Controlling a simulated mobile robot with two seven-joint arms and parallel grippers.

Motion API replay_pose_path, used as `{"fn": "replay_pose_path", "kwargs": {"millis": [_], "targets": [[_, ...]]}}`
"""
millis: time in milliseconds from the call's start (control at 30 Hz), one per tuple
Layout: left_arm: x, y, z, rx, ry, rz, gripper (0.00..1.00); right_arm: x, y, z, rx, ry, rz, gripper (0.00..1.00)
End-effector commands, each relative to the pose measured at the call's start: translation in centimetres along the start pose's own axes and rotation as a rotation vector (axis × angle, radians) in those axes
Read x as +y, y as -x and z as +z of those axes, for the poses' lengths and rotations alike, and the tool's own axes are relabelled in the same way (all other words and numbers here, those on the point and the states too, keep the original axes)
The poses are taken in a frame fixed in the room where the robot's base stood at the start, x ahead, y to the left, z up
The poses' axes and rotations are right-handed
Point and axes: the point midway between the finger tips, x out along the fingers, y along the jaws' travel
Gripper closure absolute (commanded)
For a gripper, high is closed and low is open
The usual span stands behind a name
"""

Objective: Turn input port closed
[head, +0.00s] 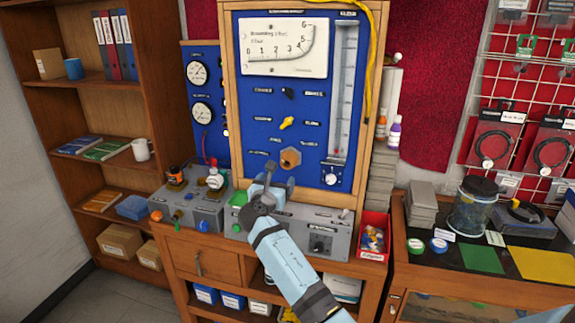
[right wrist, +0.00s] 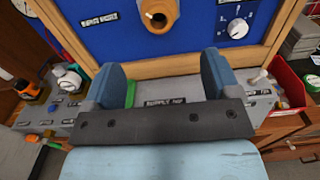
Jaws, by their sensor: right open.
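The labels are too small to read, so I cannot tell which is the input port. My right gripper (head: 270,187) is in front of the panel's lower edge, just below and left of the brass fitting. In the right wrist view the blue fingers (right wrist: 165,72) are spread and empty. The brass fitting (right wrist: 159,14) is beyond them at the top, apart from them. My left gripper is not in view.
A dial knob (head: 331,179) is right of the fitting. A red bin (head: 374,237) stands at the right. A yellow cable (head: 371,60) hangs along the frame.

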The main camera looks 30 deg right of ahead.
Motion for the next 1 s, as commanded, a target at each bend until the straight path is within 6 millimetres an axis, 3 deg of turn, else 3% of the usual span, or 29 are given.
{"fn": "replay_pose_path", "kwargs": {"millis": [300,500,700,1000], "targets": [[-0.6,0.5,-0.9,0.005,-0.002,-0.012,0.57,0.0,-6.7,0.2,0.000,-0.001,0.001,0.18],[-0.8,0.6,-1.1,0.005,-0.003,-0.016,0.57,0.0,-10.2,0.1,0.001,-0.003,0.002,0.18],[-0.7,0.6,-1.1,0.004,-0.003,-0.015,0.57,0.0,-12.0,0.0,0.001,-0.004,0.002,0.18],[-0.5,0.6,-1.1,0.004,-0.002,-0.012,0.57,0.0,-12.3,0.0,0.001,-0.005,0.004,0.18]]}}
